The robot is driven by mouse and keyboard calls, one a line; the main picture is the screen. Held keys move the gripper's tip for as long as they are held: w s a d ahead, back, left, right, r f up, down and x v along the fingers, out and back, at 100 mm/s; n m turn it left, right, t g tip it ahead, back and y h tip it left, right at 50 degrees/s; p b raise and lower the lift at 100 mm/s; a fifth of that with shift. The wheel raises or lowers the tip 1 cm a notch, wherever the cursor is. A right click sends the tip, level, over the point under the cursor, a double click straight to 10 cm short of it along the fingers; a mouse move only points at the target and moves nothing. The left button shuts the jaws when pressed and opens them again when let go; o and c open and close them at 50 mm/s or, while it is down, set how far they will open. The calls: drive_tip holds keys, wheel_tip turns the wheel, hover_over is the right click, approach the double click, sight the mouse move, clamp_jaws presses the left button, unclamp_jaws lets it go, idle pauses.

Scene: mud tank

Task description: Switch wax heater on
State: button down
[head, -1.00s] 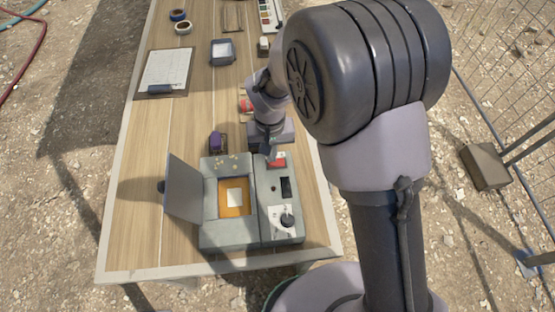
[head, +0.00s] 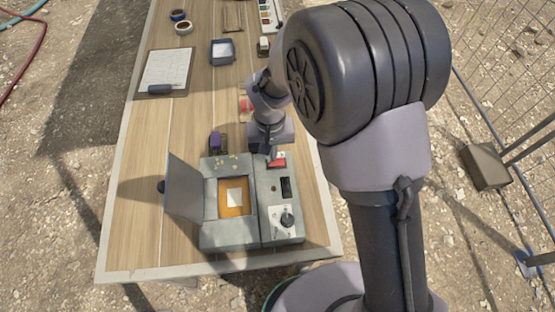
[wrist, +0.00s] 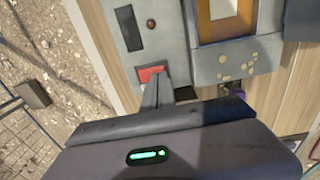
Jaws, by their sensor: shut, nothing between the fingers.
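The wax heater (head: 210,237) is a grey box on the table with its lid (head: 184,190) open to the left and an orange bath holding a pale square. Its control side has a red switch (head: 279,162), a dark display window (head: 286,187), a small dark reddish lamp (head: 273,188) and a black knob (head: 287,220). In the wrist view the red switch (wrist: 151,74) lies right at the tips of my gripper (wrist: 155,84), which partly cover it. My gripper is shut and empty. Whether the tips touch the switch is not clear. The lamp (wrist: 151,24) looks unlit.
A purple object (head: 215,141) stands behind the heater. A clipboard (head: 166,70), a grey tray (head: 222,51) and tape rolls (head: 183,27) lie farther back. A red item (head: 246,105) is partly hidden by my arm. The table's left side is clear.

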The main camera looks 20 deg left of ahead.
drive_tip(key=shift+f+b, duration=0.8)
drive_tip(key=shift+f, duration=0.15)
idle(0.4)
wheel_tip(320, 180, up, 7)
drive_tip(key=p, duration=0.5)
drive_tip(key=shift+r, duration=0.15)
